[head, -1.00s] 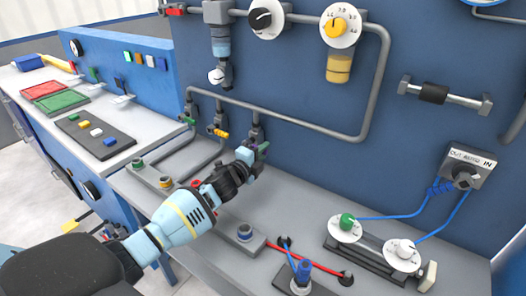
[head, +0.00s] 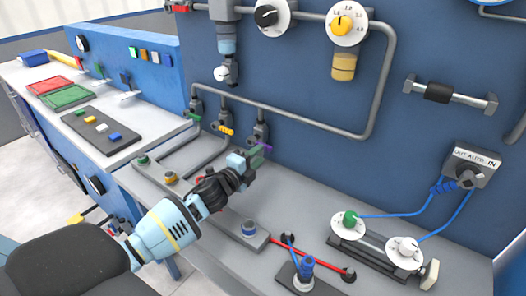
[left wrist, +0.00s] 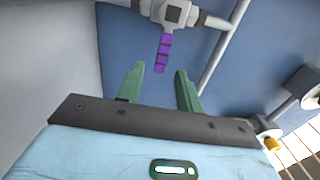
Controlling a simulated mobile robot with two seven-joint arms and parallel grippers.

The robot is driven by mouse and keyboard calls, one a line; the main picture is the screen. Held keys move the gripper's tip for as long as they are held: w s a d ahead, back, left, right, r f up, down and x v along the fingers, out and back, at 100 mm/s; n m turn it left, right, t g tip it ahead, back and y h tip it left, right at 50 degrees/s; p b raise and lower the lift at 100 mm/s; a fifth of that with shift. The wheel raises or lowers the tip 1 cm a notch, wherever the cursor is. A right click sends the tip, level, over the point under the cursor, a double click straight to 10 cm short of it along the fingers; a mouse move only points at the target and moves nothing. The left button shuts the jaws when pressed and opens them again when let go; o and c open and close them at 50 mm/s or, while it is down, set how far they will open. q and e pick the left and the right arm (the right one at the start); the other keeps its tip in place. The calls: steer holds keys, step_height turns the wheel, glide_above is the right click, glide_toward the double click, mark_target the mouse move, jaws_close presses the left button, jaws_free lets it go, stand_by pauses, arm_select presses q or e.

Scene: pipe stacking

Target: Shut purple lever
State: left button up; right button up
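The purple lever (left wrist: 163,52) sticks out from a grey valve (left wrist: 175,12) on a pipe in the left wrist view. In the head view it shows small (head: 255,151), partly hidden by my gripper, below the rightmost of three valves. My left gripper (head: 250,160) is close in front of it. In the left wrist view the green fingers of my left gripper (left wrist: 160,85) are apart, with nothing between them. The lever's free end lies just beyond and between the fingertips, without clear contact. My right gripper is not in view.
A yellow lever (head: 225,130) and a green lever (head: 193,117) sit on neighbouring valves to the left. Grey pipes run along the blue panel (head: 300,80).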

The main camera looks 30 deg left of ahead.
arm_select(q)
steer(key=shift+s+a, duration=0.1)
steer(key=shift+s, duration=1)
